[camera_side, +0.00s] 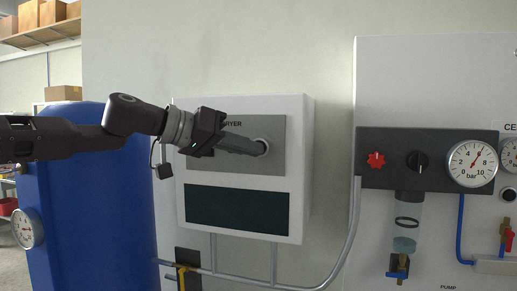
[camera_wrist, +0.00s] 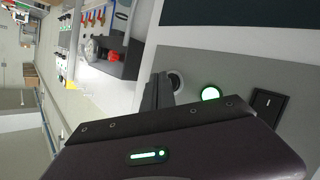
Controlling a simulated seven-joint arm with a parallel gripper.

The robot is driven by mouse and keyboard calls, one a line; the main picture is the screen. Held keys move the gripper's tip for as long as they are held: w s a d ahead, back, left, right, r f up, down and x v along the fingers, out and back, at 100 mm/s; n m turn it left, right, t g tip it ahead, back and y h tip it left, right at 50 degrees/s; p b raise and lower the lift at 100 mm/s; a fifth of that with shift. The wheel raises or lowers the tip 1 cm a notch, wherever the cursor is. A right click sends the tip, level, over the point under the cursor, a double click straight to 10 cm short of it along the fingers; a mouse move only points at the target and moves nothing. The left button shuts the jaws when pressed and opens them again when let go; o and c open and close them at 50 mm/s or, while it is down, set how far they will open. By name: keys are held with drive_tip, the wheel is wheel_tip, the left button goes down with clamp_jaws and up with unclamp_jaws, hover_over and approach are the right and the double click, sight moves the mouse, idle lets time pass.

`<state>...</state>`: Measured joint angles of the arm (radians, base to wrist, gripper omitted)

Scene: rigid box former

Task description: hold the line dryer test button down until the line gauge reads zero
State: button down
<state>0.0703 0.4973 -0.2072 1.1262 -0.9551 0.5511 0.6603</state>
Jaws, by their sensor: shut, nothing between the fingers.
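The white dryer box (camera_side: 305,170) hangs on the wall, with a grey front panel. A round ringed button (camera_side: 264,141) is on that panel; in the wrist view it shows (camera_wrist: 176,80) beside my fingertips. My gripper (camera_side: 258,148) is shut and empty, and its fingertips reach the button in the side view. I cannot tell whether they press it. A round gauge marked bar (camera_side: 472,163) is on the dark block at right, its red needle near 6. Another gauge (camera_side: 509,155) is cut off at the right edge. No label reading line is legible.
In the wrist view, a lit green lamp (camera_wrist: 210,93) and a black rocker switch (camera_wrist: 268,103) sit near the button. A red knob (camera_side: 376,160) and a black knob (camera_side: 417,161) are on the dark block. A blue tank (camera_side: 90,190) with its own gauge (camera_side: 27,228) stands at left.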

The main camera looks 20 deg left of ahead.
drive_tip(key=shift+w, duration=0.45)
idle(5.0)
drive_tip(key=shift+s, duration=0.9)
drive_tip(key=shift+s, duration=2.5)
